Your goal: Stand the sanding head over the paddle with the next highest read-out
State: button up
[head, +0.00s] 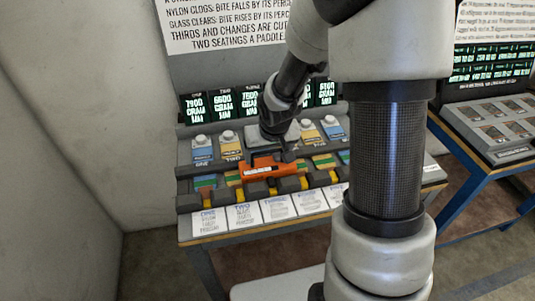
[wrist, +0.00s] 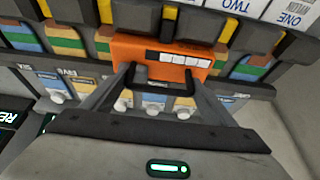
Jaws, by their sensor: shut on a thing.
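The sanding head is an orange block (head: 262,168) with a dark handle. It also shows in the wrist view (wrist: 190,50), with a row of small white squares on its face. My gripper (wrist: 160,76) is shut on its handle; in the head view my gripper (head: 284,147) is partly hidden. The head is over the middle of the paddle row and hides the paddles behind it; I cannot tell whether it touches one. A striped paddle (head: 205,182) shows at the left. Read-out ONE (head: 194,106) shows 7900, TWO (head: 223,104) 6600, THREE (head: 250,100) seemingly 7600. Further read-outs are partly hidden by my arm.
White numbered cards (head: 243,216) line the bench front. Blue and yellow blocks with white knobs (head: 202,148) stand behind the paddles. A wall (head: 70,130) is close at the left. A second blue-legged bench (head: 495,125) with a panel stands at the right.

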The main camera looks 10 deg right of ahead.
aim_at(271, 180)
jog(key=shift+f, duration=0.15)
jog(key=o, duration=2)
jog(key=shift+r, duration=0.3)
jog(key=p+v, duration=0.2)
jog(key=v, duration=0.9)
jog(key=shift+s+r, duration=0.2)
jog(key=shift+r, duration=0.15)
